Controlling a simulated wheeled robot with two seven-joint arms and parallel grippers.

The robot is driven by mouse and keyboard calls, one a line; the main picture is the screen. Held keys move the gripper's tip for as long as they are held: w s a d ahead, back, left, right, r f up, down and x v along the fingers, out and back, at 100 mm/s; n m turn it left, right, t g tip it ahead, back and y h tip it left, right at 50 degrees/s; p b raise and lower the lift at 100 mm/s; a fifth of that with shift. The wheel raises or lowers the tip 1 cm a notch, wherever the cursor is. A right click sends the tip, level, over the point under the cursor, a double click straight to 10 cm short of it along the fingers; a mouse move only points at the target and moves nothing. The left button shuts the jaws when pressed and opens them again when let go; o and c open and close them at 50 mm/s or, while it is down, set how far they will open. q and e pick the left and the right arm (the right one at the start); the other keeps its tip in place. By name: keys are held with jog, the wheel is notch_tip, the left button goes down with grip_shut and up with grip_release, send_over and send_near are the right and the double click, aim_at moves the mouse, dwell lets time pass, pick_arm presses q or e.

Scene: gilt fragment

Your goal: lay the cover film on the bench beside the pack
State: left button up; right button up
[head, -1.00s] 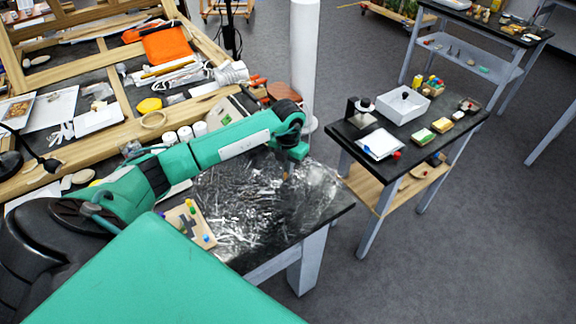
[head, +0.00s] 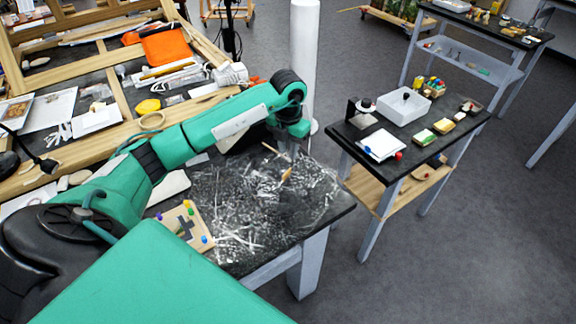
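The cover film (head: 250,205) is a clear, crinkled sheet with white glints. It lies spread over the dark bench top (head: 327,206), mostly flat. The pack (head: 185,228) appears to be the small wooden board with a grey cross and coloured pegs, at the film's left edge. I cannot tell whether the two touch. My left gripper (head: 279,161) is over the far part of the film, pointing down. Its two tan tips show apart, with nothing seen between them. The wrist hides part of the gripper. My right gripper is not in view.
A second dark table (head: 440,141) at the right holds a white box (head: 403,106), a white pad (head: 381,145) and several small blocks. A white post (head: 304,60) stands behind my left wrist. A cluttered wooden frame (head: 105,130) fills the left.

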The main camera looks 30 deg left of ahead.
pick_arm(q)
jog(key=shift+r+b, duration=0.7)
jog(key=shift+r, duration=2)
jog(key=shift+f, duration=0.1)
